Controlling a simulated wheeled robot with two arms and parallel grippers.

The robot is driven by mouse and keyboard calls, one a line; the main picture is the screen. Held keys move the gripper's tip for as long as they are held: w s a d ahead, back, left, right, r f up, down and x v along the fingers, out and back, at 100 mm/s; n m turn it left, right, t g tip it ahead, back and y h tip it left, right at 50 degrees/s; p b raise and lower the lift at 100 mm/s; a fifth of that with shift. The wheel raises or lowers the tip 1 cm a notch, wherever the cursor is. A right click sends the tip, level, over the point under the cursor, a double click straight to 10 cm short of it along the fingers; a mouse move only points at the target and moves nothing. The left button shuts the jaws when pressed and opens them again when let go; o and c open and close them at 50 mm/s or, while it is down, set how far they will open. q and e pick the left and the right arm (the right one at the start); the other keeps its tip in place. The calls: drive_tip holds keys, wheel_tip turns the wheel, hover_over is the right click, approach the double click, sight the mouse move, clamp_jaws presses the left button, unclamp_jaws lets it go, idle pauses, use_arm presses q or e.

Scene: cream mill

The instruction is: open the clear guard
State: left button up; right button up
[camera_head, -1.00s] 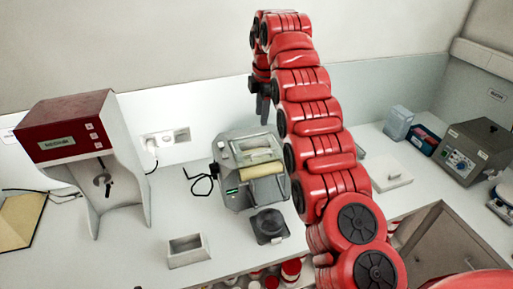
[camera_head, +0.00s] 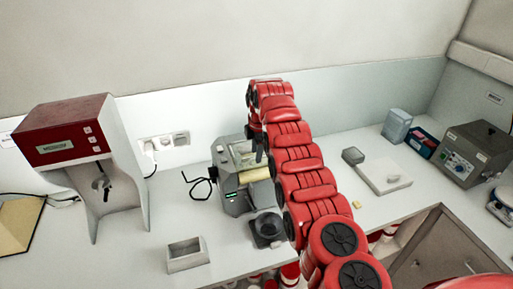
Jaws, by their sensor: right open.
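The cream mill (camera_head: 232,192) is a grey machine at the middle of the bench, with a cream-coloured roller (camera_head: 256,175) and a small green display on its front. Its clear guard (camera_head: 242,152) shows as a see-through panel at the top, above and behind the roller. My right gripper (camera_head: 259,157) is open and points down at the right part of the guard. I cannot tell whether it touches the guard. My red right arm hides the right side of the mill. My left gripper is not in view.
A black round dish (camera_head: 268,229) on a base stands in front of the mill, and an empty grey tray (camera_head: 187,255) is front left. A red-topped mixer (camera_head: 70,130) stands at left. A white flat device (camera_head: 385,177) lies right of my arm.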

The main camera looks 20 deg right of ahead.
drive_tip(key=shift+w+f, duration=0.1)
drive_tip(key=shift+f, duration=0.45)
clamp_jaws()
idle(1.1)
